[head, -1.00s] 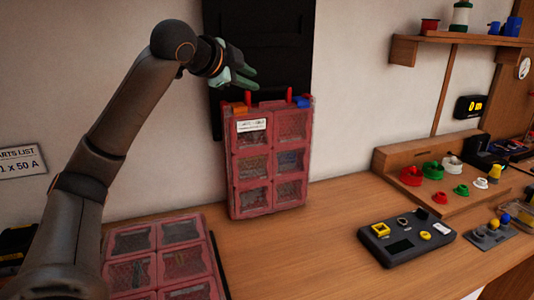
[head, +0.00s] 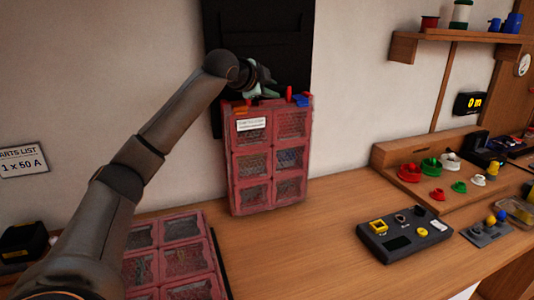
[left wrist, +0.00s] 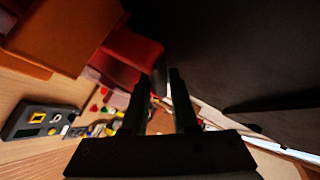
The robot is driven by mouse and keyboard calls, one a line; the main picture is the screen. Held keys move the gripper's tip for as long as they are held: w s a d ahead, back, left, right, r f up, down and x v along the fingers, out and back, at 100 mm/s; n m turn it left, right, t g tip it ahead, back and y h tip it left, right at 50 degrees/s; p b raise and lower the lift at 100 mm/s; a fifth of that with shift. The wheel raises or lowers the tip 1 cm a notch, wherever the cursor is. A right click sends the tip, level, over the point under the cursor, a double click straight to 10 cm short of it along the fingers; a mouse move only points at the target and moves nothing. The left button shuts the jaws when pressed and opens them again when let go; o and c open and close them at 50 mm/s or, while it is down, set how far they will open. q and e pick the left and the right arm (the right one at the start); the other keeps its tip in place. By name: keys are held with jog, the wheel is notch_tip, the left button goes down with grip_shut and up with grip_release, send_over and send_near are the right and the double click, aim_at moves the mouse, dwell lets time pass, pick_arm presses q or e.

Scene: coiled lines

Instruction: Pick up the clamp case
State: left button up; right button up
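A red compartment case (head: 272,165) stands upright on the wooden bench, close to the wall; its white label is too small to read. In the left wrist view, red and orange parts (left wrist: 132,50) lie close at upper left. A second red case (head: 158,262) lies flat on the bench, partly behind my left arm. My left gripper (head: 264,92) is at the upright case's top edge, near its handle. In the left wrist view its two fingers (left wrist: 162,90) are apart, with no clear object held between them. My right gripper is not in view.
A dark panel (head: 268,40) is on the wall behind the upright case. A dark device with yellow parts (head: 405,235) and a wooden stand (head: 415,150) with coloured spools are at right. Bare bench (head: 330,200) lies between the case and the device.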

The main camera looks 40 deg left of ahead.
pick_arm(q)
grip_shut()
dwell(0.6)
dwell(0.8)
jog(key=shift+a+r, duration=0.1)
jog(key=shift+r, duration=0.25)
